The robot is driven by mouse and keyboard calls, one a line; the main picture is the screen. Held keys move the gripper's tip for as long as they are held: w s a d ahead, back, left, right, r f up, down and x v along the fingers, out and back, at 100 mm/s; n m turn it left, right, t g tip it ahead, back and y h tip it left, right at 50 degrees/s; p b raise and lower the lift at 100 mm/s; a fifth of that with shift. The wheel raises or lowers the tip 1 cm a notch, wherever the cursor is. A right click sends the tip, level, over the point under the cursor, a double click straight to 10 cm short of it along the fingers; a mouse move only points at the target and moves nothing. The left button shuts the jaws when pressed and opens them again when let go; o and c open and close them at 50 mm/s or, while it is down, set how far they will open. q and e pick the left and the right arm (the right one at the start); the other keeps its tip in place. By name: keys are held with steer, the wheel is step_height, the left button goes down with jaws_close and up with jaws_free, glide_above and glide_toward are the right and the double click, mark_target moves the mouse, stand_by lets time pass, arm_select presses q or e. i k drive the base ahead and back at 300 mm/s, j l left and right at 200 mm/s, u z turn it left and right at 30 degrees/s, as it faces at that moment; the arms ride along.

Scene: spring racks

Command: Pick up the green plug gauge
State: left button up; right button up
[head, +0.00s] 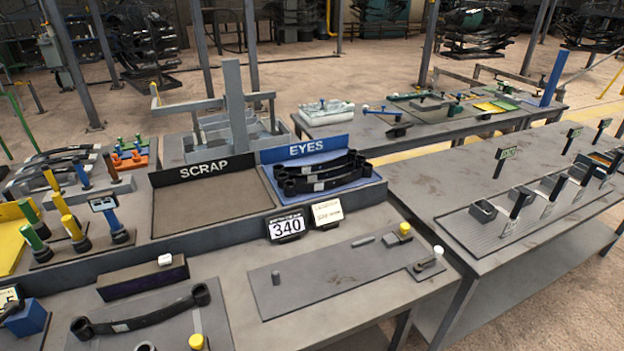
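A green-handled gauge (28,211), which looks like the green plug gauge, stands tilted in a dark holder at the left edge of the head view. Yellow-handled gauges (71,226) stand just right of it, and a blue-handled gauge (112,222) stands farther right. Another blue handle (81,175) and a dark red one (111,168) are behind them. The fine shape of the green gauge is too small to tell. Neither of my grippers is in view.
Right of the gauges are the SCRAP tray (205,205) and the EYES tray (375,178) with black leaf springs (318,180). A dark box (143,280) and a leaf spring (140,318) lie in front. The grey plate (330,275) has bare room.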

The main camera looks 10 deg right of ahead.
mark_target(39, 248)
steer(key=u, duration=1.5)
